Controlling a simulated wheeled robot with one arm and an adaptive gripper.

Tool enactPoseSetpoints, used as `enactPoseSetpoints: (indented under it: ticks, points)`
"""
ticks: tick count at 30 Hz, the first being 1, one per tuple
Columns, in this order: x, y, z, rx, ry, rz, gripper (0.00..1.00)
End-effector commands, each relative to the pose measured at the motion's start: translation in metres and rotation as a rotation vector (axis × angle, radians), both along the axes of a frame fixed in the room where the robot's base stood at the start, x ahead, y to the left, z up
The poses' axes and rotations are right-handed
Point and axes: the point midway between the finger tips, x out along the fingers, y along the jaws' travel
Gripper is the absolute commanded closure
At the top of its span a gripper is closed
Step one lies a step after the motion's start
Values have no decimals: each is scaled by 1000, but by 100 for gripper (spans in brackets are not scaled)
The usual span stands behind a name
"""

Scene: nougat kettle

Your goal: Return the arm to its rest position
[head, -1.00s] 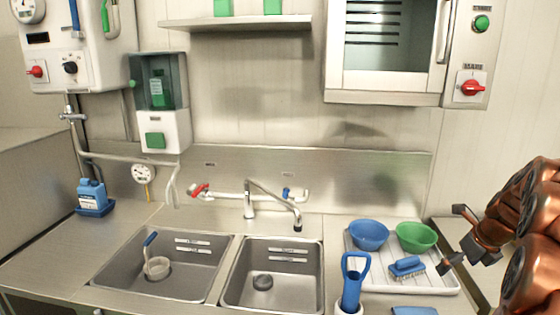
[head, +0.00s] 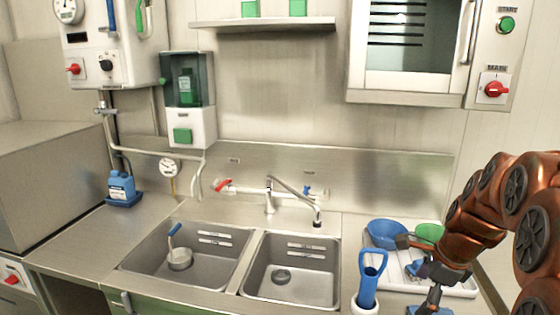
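My copper-coloured arm reaches in from the right of the head view. My gripper (head: 417,271) is at its end, above the white drying tray (head: 464,292) to the right of the sinks. Its two dark fingers look spread apart, with nothing visibly held between them. The gripper partly covers the tray, a blue brush and a green bowl (head: 429,233). A blue bowl (head: 386,233) stands just behind the upper finger. I cannot tell whether the fingers touch anything.
A blue-handled tool (head: 371,278) stands upright in a white holder left of my gripper. The faucet (head: 290,198) rises behind two sinks. A white-framed cabinet (head: 413,98) hangs above. The counter (head: 95,235) left of the sinks is mostly clear.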

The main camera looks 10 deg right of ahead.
Motion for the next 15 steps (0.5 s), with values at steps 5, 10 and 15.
enactPoseSetpoints:
  ticks: [5,10,15]
  points:
    - [-38,75,-1,-68,26,470,0]
    - [-85,128,-7,-115,48,917,0]
    - [-139,165,-16,-140,66,1364,0]
